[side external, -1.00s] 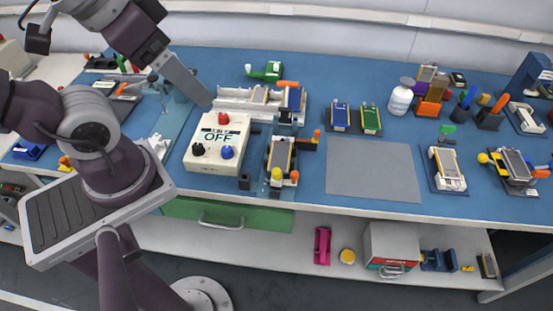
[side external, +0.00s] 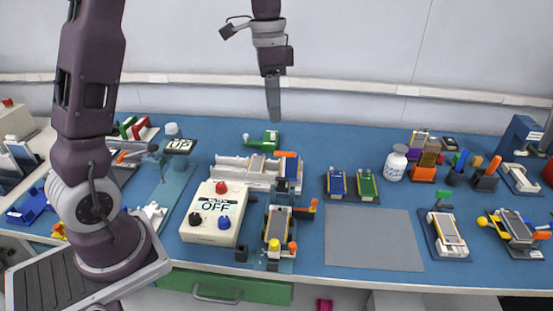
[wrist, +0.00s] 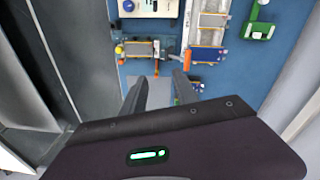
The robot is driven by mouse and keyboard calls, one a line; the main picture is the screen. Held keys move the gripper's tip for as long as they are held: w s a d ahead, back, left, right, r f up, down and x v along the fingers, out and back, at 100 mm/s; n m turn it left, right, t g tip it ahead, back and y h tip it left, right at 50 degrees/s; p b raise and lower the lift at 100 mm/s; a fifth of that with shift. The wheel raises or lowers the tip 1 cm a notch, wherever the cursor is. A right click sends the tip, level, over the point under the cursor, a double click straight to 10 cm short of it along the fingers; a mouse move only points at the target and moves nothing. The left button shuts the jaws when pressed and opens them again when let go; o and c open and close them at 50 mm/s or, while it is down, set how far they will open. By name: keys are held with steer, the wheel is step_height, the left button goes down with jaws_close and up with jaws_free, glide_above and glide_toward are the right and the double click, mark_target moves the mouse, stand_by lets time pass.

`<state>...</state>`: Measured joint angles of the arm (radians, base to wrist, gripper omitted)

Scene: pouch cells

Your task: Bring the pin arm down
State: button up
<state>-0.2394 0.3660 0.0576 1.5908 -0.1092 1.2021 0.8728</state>
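A small sign reading "UP" (side external: 180,146) stands at the back left of the bench, on a light teal base plate (side external: 172,188). A grey arm with an orange end (side external: 128,155) lies to the left of the sign. I cannot tell for sure whether this is the pin arm. My gripper (side external: 273,115) hangs high above the back of the bench, well to the right of the sign, with its fingers pointing down. In the wrist view my gripper (wrist: 158,78) shows two fingers apart with nothing between them.
A cream box (side external: 215,212) with a red button, knobs and an "OFF" label stands in front. A white rail fixture (side external: 236,171) and a cell fixture (side external: 278,228) are beside it. A green clamp (side external: 268,141) lies behind. A grey mat (side external: 372,240) is bare.

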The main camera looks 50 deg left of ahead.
mark_target(277, 153)
steer(key=w+a+f+m, duration=0.1)
steer(key=f, duration=0.5)
steer(key=w+a+f+m+g, duration=0.1)
steer(key=w+a+f, duration=0.1)
steer(key=f, duration=0.4)
steer(key=w+a+f+g+h, duration=0.1)
steer(key=f, duration=0.5)
steer(key=shift+w+a+m, duration=0.25)
steer(key=shift+a+m, duration=0.1)
steer(key=shift+m, duration=0.05)
jaws_close()
steer(key=shift+r, duration=0.1)
